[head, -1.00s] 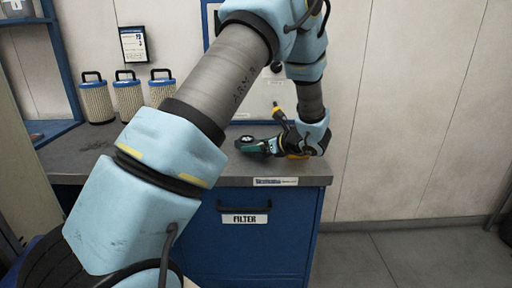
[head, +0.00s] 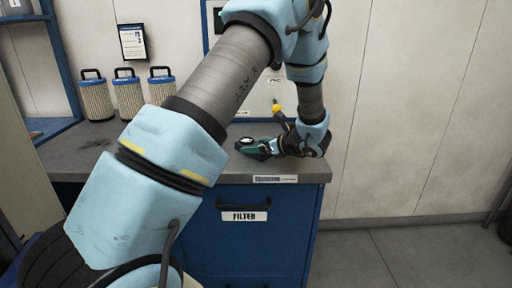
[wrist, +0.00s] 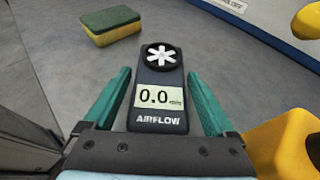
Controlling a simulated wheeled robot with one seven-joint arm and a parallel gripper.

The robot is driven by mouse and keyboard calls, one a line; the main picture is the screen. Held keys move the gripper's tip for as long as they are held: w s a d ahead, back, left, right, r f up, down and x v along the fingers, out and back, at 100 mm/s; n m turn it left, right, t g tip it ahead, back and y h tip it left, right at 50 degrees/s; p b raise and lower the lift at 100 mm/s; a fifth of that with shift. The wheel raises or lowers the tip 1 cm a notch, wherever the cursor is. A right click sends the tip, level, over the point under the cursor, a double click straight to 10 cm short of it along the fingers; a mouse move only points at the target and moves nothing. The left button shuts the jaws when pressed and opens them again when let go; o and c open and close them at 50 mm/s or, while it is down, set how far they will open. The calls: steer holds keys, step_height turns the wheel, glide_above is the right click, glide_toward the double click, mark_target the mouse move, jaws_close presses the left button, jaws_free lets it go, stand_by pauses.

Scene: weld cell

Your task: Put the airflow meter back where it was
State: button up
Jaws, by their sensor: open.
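The airflow meter (wrist: 158,95) lies flat on the grey bench top in the wrist view, dark, with a white fan at its far end and a display reading 0.0. My gripper (wrist: 158,82) is open, with one green finger on each side of the meter. I see a gap between the meter and each finger. In the head view my gripper (head: 254,152) is low over the bench near its front right corner, and the fan end of the meter (head: 246,141) shows just beyond the fingers.
A yellow and green sponge (wrist: 110,25) lies left of the meter. A yellow object (wrist: 285,140) is close on the right, with a yellow knob (wrist: 308,20) beyond. Several filter cartridges (head: 127,95) stand at the back left of the bench (head: 80,150). A blue FILTER drawer (head: 243,215) is below.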

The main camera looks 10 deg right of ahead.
steer(key=b+v, duration=0.2)
steer(key=v, duration=0.9)
steer(key=shift+s+d, duration=0.15)
steer(key=shift+d, duration=0.1)
steer(key=a+n+g, duration=0.1)
steer(key=a, duration=0.1)
steer(key=a+f+n+g, duration=0.1)
steer(key=a, duration=0.2)
steer(key=a+n+g, duration=0.1)
steer(key=a+n, duration=0.1)
steer(key=a, duration=0.1)
steer(key=shift+s+a+f+g+y, duration=0.25)
steer(key=shift+g+y, duration=0.05)
steer(key=shift+y, duration=0.1)
steer(key=s+a+f+n+g+h, duration=0.1)
steer(key=s+a+n+g+h, duration=0.2)
steer(key=s+a+n, duration=0.3)
steer(key=s+a+f+n+g+h, duration=0.1)
steer(key=s+a+n+g+h, duration=0.2)
steer(key=a+n, duration=1)
steer(key=shift+s+a+f+n+h, duration=0.25)
steer(key=shift+s+n+h, duration=1.2)
steer(key=shift+n, duration=1.15)
steer(key=shift+s+y, duration=0.25)
